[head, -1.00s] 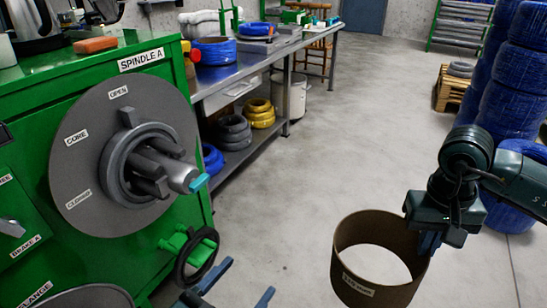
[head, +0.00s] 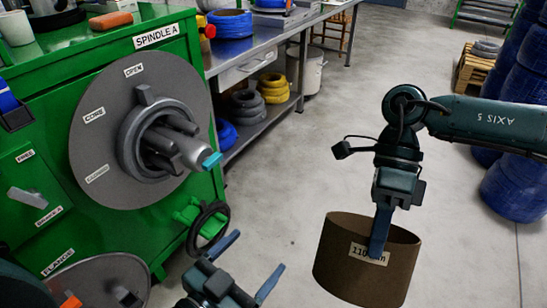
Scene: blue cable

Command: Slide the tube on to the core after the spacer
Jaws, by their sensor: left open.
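The tube (head: 335,255) is a wide brown ring with a label, hanging in the air at the lower right of the head view, its open top tilted. My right gripper (head: 379,240) is shut on its wall, with a finger over the label. My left gripper (head: 245,264) is open and empty at the bottom, below the spindle.
Blue wrapped stacks (head: 515,190) stand at the right. The floor between is clear.

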